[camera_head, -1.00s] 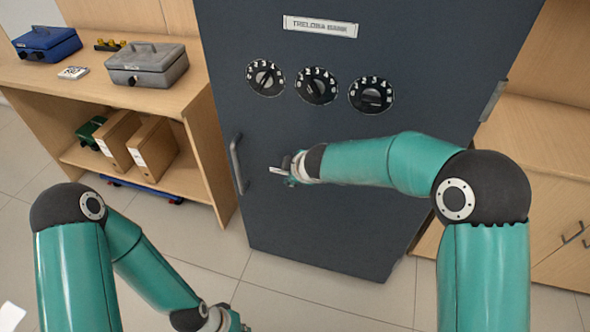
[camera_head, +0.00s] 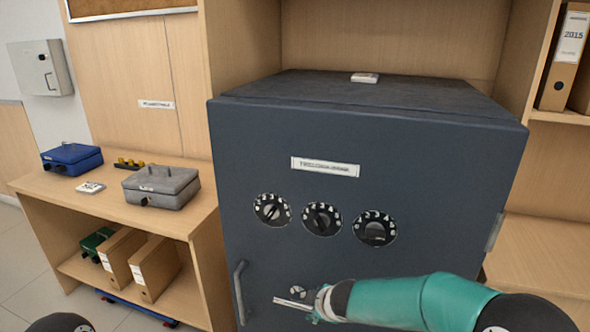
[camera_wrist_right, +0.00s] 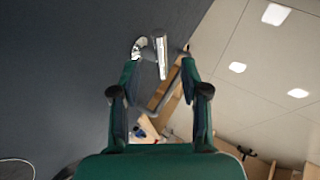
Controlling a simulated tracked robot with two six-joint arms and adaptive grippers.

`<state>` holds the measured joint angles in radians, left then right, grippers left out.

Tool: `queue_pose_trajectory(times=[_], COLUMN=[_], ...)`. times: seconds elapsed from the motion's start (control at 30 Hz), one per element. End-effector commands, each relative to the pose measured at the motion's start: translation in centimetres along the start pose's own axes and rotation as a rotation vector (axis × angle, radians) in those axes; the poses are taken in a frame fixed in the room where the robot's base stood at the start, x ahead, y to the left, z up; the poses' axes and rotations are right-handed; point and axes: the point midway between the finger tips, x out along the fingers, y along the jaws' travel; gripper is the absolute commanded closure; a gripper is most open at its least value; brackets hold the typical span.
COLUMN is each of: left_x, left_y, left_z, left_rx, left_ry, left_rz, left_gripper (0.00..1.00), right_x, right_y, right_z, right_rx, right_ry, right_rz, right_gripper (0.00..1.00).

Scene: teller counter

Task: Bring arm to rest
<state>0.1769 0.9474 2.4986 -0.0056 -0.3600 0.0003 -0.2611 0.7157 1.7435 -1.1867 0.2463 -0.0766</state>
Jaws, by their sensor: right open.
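My right gripper (camera_head: 297,302) is in front of the dark grey safe door (camera_head: 270,170), to the right of its vertical metal handle (camera_head: 240,292). In the right wrist view my right gripper (camera_wrist_right: 160,62) has its fingers spread, with nothing held. The metal handle (camera_wrist_right: 163,95) shows beyond and between the fingertips; I see no clear contact. The door looks closed. My left gripper is out of view; only a dark joint of my left arm shows at the bottom left edge.
The safe has three dials (camera_head: 322,219) and a small pale item (camera_head: 365,78) on top. At left, a wooden shelf unit (camera_head: 190,228) carries a blue cash box (camera_head: 72,159) and a grey one (camera_head: 160,187), with binders (camera_head: 155,265) below.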

Motion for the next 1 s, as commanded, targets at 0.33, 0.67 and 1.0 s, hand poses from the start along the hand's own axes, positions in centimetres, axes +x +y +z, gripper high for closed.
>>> queue_pose_trajectory(times=[0.33, 0.67, 1.0], left_x=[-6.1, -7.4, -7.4], left_y=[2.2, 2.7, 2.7], left_z=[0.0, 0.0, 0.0], left_rx=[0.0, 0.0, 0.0], left_ry=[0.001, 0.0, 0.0], left_rz=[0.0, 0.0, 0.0], left_gripper=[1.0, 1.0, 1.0], right_x=[-1.8, -8.7, -8.3], right_y=[-18.4, -31.9, -31.1], right_z=[13.4, 14.9, 15.6], right_rx=[0.63, 1.443, 1.571], right_ry=[-0.212, -0.45, -0.457], right_rz=[-0.464, -0.547, -0.44], right_gripper=[0.55, 0.55, 0.55])
